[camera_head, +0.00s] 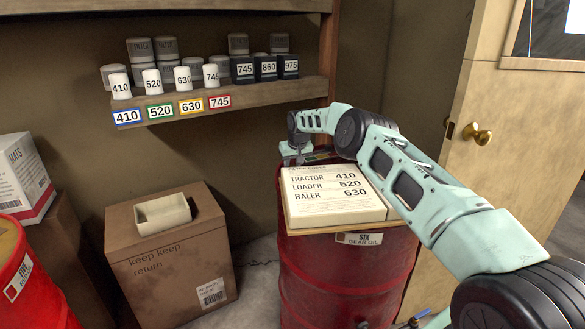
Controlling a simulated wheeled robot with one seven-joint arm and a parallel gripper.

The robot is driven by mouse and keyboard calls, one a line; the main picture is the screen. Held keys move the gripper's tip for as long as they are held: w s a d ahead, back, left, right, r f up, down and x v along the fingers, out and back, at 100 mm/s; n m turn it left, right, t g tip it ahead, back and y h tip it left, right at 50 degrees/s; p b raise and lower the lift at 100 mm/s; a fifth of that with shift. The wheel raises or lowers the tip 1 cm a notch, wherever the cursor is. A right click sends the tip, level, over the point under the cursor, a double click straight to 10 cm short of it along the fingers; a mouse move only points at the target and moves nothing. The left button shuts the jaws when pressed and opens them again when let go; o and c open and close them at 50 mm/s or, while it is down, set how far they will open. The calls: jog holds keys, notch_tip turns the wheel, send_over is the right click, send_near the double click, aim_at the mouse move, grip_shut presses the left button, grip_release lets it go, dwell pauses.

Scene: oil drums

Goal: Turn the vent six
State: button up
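A red drum (330,268) labelled "SIX GEAR OIL" (359,239) stands upright at center right. I cannot make out a vent on the drum top. My gripper (299,158) is at the far edge of the drum top, behind the board. Its fingertips are hidden or too small to tell open from shut.
A shelf (325,88) holds several numbered canisters above colored labels. A brown "keep keep return" box (170,262) bears a cream tray (162,214). Another red drum (28,280) stands at left. A door (497,110) is at right. A small blue-handled part (416,317) shows at bottom right.

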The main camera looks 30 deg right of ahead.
jog(key=n+y+b, duration=0.1)
jog(key=n, duration=0.3)
jog(key=shift+d+y, duration=0.15)
jog(key=shift+y, duration=0.25)
jog(key=shift+n, duration=0.7)
jog(key=o, duration=1)
jog(key=shift+c, duration=0.2)
jog(key=shift+r, duration=0.15)
jog(key=shift+s+d+r+b, duration=0.15)
jog(key=shift+r+b, duration=0.15)
jog(key=shift+r, duration=0.2)
jog(key=b+v, duration=0.2)
jog(key=v, duration=1.4)
jog(key=shift+d+b, duration=0.15)
jog(key=shift+b, duration=0.2)
